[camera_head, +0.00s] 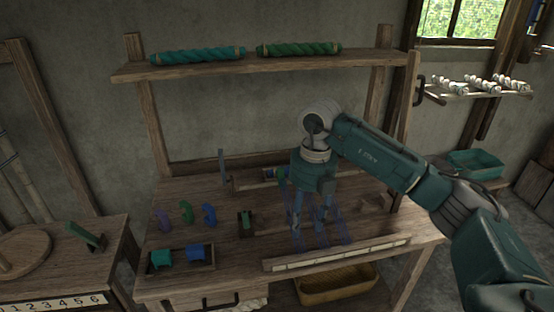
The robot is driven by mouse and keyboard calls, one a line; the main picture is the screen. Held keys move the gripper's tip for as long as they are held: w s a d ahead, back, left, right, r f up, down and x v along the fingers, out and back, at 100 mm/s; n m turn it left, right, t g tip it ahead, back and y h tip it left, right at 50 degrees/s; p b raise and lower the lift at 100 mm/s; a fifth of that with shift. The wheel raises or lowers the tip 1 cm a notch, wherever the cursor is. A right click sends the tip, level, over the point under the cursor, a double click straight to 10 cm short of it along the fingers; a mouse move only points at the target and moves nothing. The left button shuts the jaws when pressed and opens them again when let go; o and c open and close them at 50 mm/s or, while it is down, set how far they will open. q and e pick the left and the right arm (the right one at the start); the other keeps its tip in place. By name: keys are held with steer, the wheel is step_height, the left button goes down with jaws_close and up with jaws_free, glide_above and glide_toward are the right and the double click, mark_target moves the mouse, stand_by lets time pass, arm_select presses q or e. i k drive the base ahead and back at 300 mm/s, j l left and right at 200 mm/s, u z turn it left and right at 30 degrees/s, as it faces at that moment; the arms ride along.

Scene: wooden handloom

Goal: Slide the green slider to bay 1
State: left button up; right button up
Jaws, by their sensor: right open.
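My right gripper (312,226) points down over the right half of the wooden table, its fingers apart. Blue-violet upright and slanted pieces (338,232) show around and beside its fingers; I cannot tell whether it touches them. A small green piece in a dark wooden block (245,220) stands left of the gripper on the table. Another green piece (281,174) shows just behind my gripper, partly hidden. A dark green lever-like piece (86,235) stands on the side bench at left. I cannot tell which of these is the slider. My left gripper is not in view.
A strip numbered 1 to 6 (60,302) edges the side bench. A pale divided strip (340,257) runs along the table front. Purple, green and blue hooked pieces (186,212) and a tray (181,269) lie left. A shelf (220,66) with twisted rolls spans above.

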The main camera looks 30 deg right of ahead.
mark_target(279, 171)
steer(key=i+l, duration=0.2)
steer(key=i, duration=0.35)
steer(key=i+l, duration=0.2)
steer(key=i, duration=0.35)
